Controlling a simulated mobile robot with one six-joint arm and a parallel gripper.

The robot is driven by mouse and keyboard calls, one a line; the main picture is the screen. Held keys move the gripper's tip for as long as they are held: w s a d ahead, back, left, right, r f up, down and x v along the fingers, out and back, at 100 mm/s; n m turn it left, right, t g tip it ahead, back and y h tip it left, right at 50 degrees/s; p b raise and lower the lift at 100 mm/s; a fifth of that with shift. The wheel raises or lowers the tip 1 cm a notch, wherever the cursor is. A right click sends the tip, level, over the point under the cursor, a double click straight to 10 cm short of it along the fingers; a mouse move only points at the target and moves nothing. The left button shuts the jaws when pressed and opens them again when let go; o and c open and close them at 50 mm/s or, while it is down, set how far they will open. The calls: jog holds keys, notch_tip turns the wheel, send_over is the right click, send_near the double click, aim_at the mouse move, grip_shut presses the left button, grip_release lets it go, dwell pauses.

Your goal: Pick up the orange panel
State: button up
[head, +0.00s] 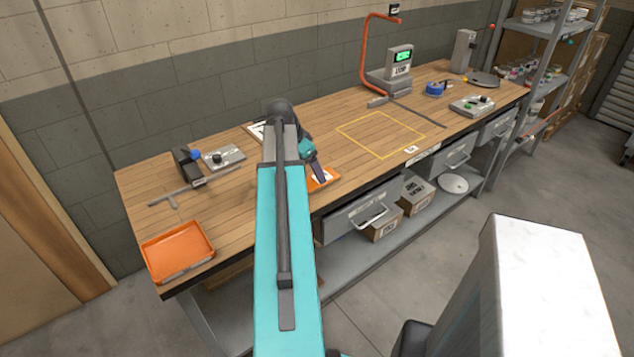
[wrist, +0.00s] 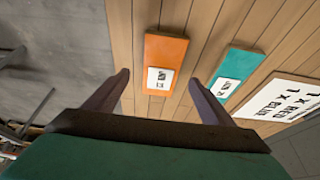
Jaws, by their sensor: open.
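The orange panel (wrist: 165,52) lies flat on the wooden bench in the wrist view, with a white printed label on it. In the head view only part of the orange panel (head: 322,180) shows beside my arm. My gripper (wrist: 160,85) is open and empty, its two fingers apart. In the wrist view the panel appears between and beyond the fingertips, and I see no contact. In the head view my gripper (head: 318,172) is above the bench close to the panel, and my arm hides part of that area.
A teal panel (wrist: 235,72) and a white printed sheet (wrist: 290,98) lie right of the orange panel in the wrist view. An orange tray (head: 178,250) sits at the bench's left end. A yellow outlined square (head: 380,134) on the bench (head: 250,215) is empty.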

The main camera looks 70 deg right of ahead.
aim_at(315, 180)
jog(key=shift+d+p+x, duration=0.25)
jog(key=shift+p+x, duration=0.45)
jog(key=shift+x, duration=0.45)
jog(key=shift+p+x, duration=0.35)
jog(key=shift+x, duration=1)
jog(key=c, duration=1.2)
